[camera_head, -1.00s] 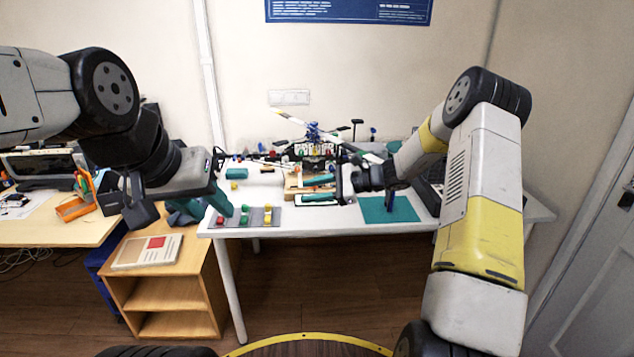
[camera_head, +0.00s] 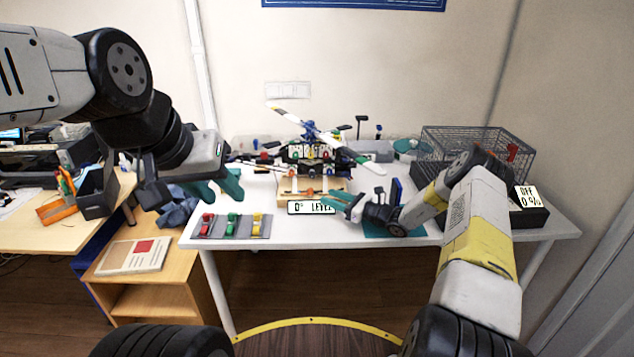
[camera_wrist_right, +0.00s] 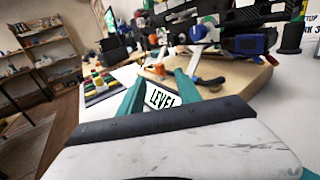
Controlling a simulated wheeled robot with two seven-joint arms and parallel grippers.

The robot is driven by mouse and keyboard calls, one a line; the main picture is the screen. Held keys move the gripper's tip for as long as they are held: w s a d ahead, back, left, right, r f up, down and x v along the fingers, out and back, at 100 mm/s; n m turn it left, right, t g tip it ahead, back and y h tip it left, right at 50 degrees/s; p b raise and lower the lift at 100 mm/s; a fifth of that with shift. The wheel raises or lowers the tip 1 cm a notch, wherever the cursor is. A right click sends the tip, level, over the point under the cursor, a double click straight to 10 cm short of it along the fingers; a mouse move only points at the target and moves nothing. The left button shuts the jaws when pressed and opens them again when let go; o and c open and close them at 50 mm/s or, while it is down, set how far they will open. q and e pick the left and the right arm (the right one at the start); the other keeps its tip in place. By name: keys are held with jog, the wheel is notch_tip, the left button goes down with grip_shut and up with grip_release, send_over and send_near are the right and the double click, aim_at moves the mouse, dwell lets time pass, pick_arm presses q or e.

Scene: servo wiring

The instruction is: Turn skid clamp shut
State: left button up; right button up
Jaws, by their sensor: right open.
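The model helicopter (camera_head: 312,152) stands on a wooden board (camera_head: 290,199) at the back middle of the white table. A small orange knob (camera_head: 310,192) sits at the board's front and looks like the skid clamp; it also shows in the right wrist view (camera_wrist_right: 157,70), just beyond the fingertips. I cannot tell its turn angle. My right gripper (camera_head: 338,203) is open at the board's front right, beside the LEVEL display (camera_head: 308,208). In the right wrist view its teal fingers (camera_wrist_right: 157,85) are apart, with nothing between them but the display behind. My left gripper (camera_head: 216,188) hangs empty at the left, its teal fingers apart.
A grey tray (camera_head: 243,236) with red, green and yellow pieces lies at the table's front left. A wire basket (camera_head: 475,140) and a black box with an OFF display (camera_head: 527,197) stand at the right. A teal mat (camera_head: 408,231) lies under my right arm.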

aim_at(316, 199)
jog(key=x, duration=0.6)
jog(key=shift+w+a, duration=0.2)
jog(key=shift+a, duration=0.05)
grip_shut()
